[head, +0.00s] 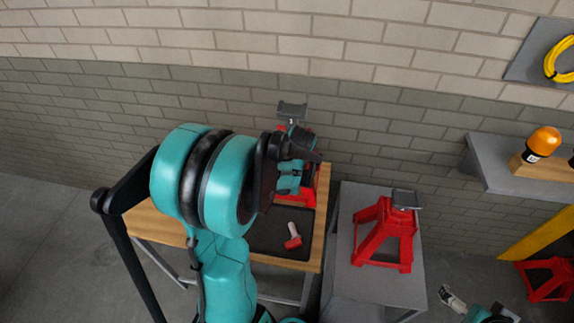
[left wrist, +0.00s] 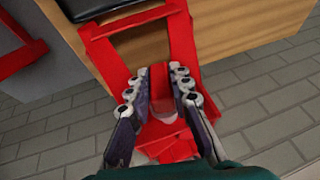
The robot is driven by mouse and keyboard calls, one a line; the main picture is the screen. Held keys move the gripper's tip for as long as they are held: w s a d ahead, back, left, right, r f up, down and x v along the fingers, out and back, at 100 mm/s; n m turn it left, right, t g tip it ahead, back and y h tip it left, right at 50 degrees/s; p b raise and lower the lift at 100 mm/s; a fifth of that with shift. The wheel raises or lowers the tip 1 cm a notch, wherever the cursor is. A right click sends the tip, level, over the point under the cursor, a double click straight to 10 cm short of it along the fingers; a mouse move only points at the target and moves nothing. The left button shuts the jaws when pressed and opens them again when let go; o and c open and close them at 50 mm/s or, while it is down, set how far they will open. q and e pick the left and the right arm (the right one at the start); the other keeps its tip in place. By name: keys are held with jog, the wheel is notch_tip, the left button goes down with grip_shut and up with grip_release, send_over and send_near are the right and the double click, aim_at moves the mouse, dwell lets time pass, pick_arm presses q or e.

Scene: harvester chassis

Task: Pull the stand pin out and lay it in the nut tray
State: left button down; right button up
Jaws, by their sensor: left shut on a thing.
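A red stand (head: 308,188) with a grey saddle (head: 292,110) is at the back of the wooden table, partly hidden by my left arm. My left gripper (left wrist: 158,78) is shut on a red piece (left wrist: 158,76), seemingly the stand pin, in front of the red stand frame (left wrist: 100,50). How far the pin sits in the stand is hidden. The dark tray (head: 265,238) lies on the table, and a red and white piece (head: 293,237) lies in it. My right gripper (head: 452,300) shows small at the bottom right, away from the stands; its jaws are unclear.
The wooden table (head: 318,225) stands against the brick wall. A second red stand (head: 385,232) is on a grey table (head: 350,285) to its right. A third red stand (head: 547,280) is on the floor at far right. An orange lamp (head: 542,143) stands on a shelf.

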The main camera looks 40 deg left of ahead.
pick_arm(q)
jog(key=shift+s+d, duration=0.4)
jog(key=shift+s, duration=0.25)
jog(key=shift+s+d, duration=0.35)
jog(key=shift+s, duration=0.25)
